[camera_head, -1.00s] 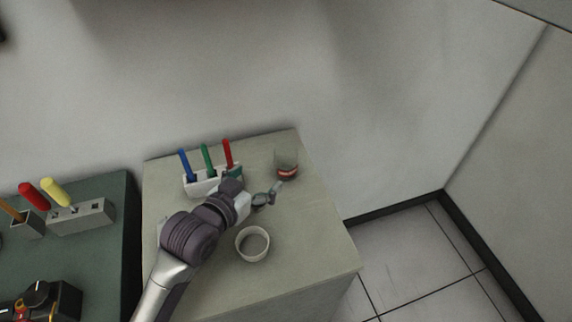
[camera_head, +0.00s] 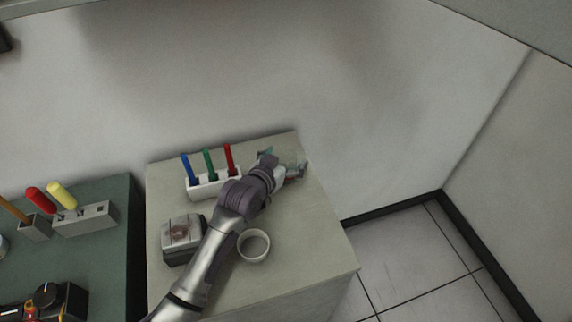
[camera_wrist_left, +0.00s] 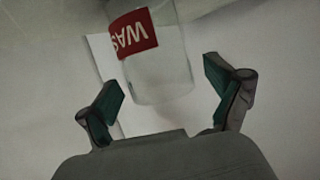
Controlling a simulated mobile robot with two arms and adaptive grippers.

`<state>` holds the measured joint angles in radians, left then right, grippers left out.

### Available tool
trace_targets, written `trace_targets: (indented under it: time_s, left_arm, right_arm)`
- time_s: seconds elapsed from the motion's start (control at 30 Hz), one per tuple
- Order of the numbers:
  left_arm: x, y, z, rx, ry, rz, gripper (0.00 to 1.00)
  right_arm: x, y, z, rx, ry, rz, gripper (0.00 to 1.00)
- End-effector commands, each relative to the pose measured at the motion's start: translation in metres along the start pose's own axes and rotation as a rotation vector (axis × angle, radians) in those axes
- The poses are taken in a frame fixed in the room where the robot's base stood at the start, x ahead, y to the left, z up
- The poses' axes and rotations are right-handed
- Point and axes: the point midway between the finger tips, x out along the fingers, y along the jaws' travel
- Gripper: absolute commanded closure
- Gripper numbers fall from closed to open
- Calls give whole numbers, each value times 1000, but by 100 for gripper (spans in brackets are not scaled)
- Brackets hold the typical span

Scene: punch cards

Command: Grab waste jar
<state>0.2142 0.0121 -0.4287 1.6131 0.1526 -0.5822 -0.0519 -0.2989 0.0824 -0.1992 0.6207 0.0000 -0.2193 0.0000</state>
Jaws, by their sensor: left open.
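The waste jar is a clear glass jar with a red label (camera_wrist_left: 137,32) bearing white letters that read "WAS". In the left wrist view the jar (camera_wrist_left: 160,75) stands ahead, between and just beyond the open fingers of my left gripper (camera_wrist_left: 165,95). In the head view my left gripper (camera_head: 288,168) is at the far right part of the light cabinet top, and it mostly hides the jar there. I cannot tell from these views whether the fingers touch the jar. My right gripper is not in view.
A white holder (camera_head: 213,186) with blue, green and red pens stands left of my arm. A white round cup (camera_head: 253,245) and a grey box-like device (camera_head: 182,240) flank my forearm. A green surface (camera_head: 75,255) with tools lies left. The cabinet's front right is clear.

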Motion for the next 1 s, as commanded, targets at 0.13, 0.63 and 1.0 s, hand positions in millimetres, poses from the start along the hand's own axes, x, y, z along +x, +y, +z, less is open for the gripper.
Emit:
trace_targets:
  time_s: [0.13,0.63,1.0]
  left_arm:
    - [4,0,0,1,0,0,8]
    - [4,0,1,1,0,0,68]
    - [4,0,-1,1,1,-1,79]
  right_arm:
    - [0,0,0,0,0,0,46]
    - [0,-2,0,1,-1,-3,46]
    - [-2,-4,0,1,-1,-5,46]
